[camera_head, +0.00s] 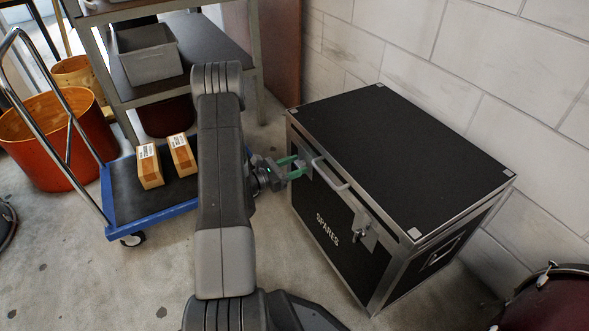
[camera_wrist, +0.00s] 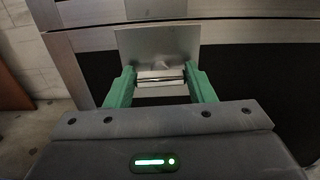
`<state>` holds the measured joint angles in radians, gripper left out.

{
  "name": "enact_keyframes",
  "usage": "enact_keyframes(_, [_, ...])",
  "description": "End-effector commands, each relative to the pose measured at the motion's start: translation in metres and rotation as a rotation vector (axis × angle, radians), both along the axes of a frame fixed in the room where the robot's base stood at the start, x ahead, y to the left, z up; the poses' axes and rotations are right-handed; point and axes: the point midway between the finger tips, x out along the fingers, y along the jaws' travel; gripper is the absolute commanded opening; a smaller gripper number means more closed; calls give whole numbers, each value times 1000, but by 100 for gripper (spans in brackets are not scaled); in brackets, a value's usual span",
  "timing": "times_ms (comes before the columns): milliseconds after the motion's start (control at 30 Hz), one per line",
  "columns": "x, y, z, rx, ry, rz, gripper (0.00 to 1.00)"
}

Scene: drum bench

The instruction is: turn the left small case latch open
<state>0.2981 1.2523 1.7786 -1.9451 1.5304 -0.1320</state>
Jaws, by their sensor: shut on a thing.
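The black case (camera_head: 335,215) with metal edges and the word SPARES stands on the floor by the wall. Its left latch is at the left of the front face, mostly hidden by my gripper in the head view. In the wrist view the left latch shows as a metal plate (camera_wrist: 158,45) with a small turn piece (camera_wrist: 160,77) lying level across it. My gripper (camera_head: 297,169) has green fingers, which are shut on the sides of that turn piece; they also show in the wrist view (camera_wrist: 160,84). The right latch (camera_head: 366,232) is free.
A bar handle (camera_head: 331,174) stands out from the case front between the latches. A blue trolley (camera_head: 160,217) with two cardboard boxes is at left. A shelf with a grey bin (camera_head: 150,56) is behind. A dark red drum (camera_head: 548,303) is at lower right.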

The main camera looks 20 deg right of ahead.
Motion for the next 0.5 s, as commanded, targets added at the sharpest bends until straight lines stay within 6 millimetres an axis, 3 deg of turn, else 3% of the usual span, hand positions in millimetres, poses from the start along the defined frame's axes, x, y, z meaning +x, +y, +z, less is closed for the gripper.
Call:
enact_keyframes(367, [0,0,0,3,-34,0,26])
enact_keyframes(400, [0,0,0,3,-34,0,57])
enact_keyframes(500, [0,0,0,3,-33,0,71])
